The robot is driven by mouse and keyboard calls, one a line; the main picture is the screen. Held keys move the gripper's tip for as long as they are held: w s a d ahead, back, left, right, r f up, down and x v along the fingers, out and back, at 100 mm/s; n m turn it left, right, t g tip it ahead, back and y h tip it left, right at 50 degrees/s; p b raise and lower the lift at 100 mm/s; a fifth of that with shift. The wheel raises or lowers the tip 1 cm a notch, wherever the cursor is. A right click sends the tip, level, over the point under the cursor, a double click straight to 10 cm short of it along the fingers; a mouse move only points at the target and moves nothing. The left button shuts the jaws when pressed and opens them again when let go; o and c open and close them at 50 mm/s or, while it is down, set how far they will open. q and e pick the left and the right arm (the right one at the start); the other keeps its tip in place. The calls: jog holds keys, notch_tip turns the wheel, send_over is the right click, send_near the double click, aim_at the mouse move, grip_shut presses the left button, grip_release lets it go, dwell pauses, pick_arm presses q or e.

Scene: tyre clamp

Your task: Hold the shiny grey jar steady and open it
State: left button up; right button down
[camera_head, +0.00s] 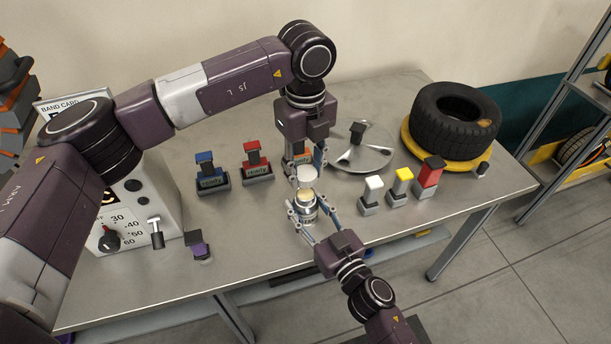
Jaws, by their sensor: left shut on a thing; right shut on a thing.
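The shiny grey jar (306,211) stands upright near the front middle of the metal table, with a pale yellow top showing. My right gripper (304,207), reaching in from the lower right, is shut on the jar's body, one finger on each side. My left gripper (306,172) points down from above and is shut on a pale round lid (307,175). The lid appears to be just above the jar, apart from it. The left fingers partly hide the lid's edges.
Blue (206,169) and red (254,159) labelled blocks stand left of the jar. White, yellow and red-topped blocks (400,186) stand to its right. Behind are a round metal plate (374,158) and a tyre (455,109) on a yellow disc. The table's front edge is close.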

jog(key=c, duration=1)
grip_release()
jog(key=shift+c, duration=0.2)
jog(key=shift+s, duration=0.1)
